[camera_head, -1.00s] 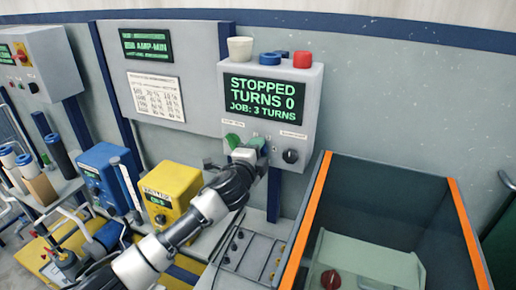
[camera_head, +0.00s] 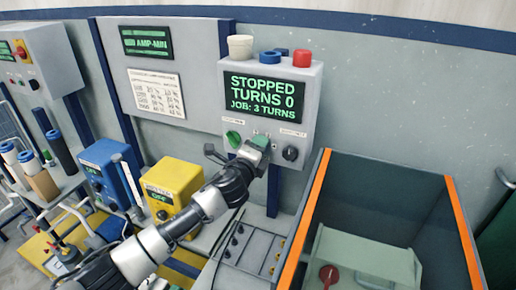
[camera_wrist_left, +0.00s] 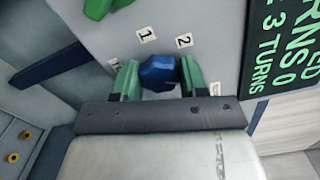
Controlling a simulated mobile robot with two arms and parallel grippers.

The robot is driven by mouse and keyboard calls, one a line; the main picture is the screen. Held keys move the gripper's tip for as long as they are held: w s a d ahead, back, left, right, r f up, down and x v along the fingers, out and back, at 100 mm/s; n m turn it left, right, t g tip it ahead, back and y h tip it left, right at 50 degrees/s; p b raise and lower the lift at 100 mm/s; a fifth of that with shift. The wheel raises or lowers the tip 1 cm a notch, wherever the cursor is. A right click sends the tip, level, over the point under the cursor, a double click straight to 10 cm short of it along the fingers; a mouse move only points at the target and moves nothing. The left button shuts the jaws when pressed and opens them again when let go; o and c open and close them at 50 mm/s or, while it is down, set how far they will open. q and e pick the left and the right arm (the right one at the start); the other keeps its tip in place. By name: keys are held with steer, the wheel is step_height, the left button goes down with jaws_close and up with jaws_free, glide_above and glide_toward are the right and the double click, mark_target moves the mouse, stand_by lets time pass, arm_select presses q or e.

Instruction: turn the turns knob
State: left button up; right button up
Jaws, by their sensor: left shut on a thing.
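The control box (camera_head: 312,128) on the wall has a screen (camera_head: 265,92) reading "STOPPED, TURNS 0, JOB: 3 TURNS". In the left wrist view, a dark blue knob (camera_wrist_left: 158,73) sits among small number labels, with "1" and "2" readable. My left gripper (camera_wrist_left: 160,80) has its green fingertips on either side of this knob and is shut on it. In the head view my left gripper (camera_head: 257,145) is at the box front and hides the knob. My right gripper is not in view.
A green knob (camera_head: 233,138) is left of my gripper and a black knob (camera_head: 290,153) right of it. A red button (camera_head: 302,58) tops the box. An orange-edged tank (camera_head: 305,222) stands at right; a yellow box (camera_head: 172,187) is below left.

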arm_select(q)
steer(key=shift+f, duration=0.1)
steer(key=o, duration=0.9)
steer(key=shift+b+v, duration=1.35)
steer(key=shift+v, duration=4.05)
